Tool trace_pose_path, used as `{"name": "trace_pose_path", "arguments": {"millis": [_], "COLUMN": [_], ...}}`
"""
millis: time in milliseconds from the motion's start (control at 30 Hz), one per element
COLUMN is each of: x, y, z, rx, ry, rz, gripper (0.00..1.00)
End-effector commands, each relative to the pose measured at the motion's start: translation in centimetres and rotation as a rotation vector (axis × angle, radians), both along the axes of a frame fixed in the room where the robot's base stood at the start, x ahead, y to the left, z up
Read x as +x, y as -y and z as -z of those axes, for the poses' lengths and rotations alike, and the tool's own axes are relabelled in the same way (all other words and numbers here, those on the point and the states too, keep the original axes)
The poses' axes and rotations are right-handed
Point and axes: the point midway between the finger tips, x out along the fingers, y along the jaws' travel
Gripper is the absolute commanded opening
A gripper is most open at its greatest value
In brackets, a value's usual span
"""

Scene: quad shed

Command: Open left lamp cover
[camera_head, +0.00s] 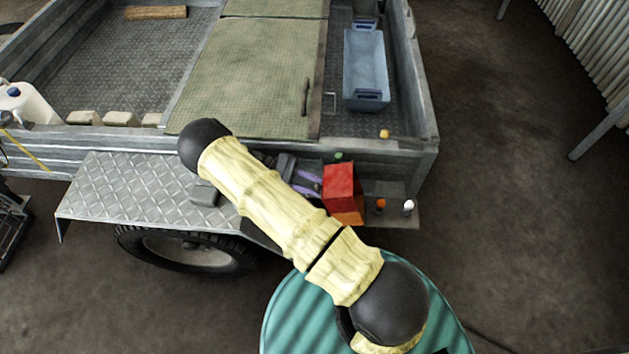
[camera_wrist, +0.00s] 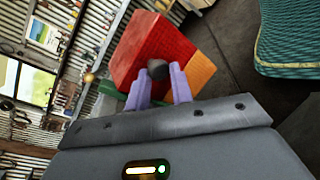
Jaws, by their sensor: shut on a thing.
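The lamp cover is a red block (camera_head: 338,186) at the trailer's rear corner; it also shows in the wrist view (camera_wrist: 150,45). An orange part (camera_head: 349,214) adjoins it, also in the wrist view (camera_wrist: 199,72). My gripper (camera_head: 314,181) reaches the cover from its left side in the head view. In the wrist view its purple fingers (camera_wrist: 158,77) are shut on a small dark knob (camera_wrist: 157,68) on the red face. I cannot tell whether the cover stands ajar. My arm hides part of the fender and bracket.
Small orange (camera_head: 380,205) and white (camera_head: 408,206) pieces stand just right of the cover. The diamond-plate fender (camera_head: 120,190) and wheel (camera_head: 190,250) lie left. A blue crate (camera_head: 366,68) sits in the trailer bed. A green round seat (camera_head: 290,315) is below my arm. Floor at right is clear.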

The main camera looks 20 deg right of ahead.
Motion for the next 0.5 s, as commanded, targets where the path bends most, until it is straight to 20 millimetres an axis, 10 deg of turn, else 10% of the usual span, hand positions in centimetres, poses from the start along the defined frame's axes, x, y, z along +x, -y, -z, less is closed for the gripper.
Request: {"name": "trace_pose_path", "arguments": {"millis": [367, 400, 500], "x": [-0.67, -0.67, -0.64], "y": [-0.19, -0.19, -0.13], "z": [0.97, 0.97, 0.94], "rx": [0.012, 0.012, 0.012], "ry": [-0.01, -0.01, -0.01], "rz": [0.01, 0.01, 0.009], "gripper": [0.0, 0.24, 0.44]}}
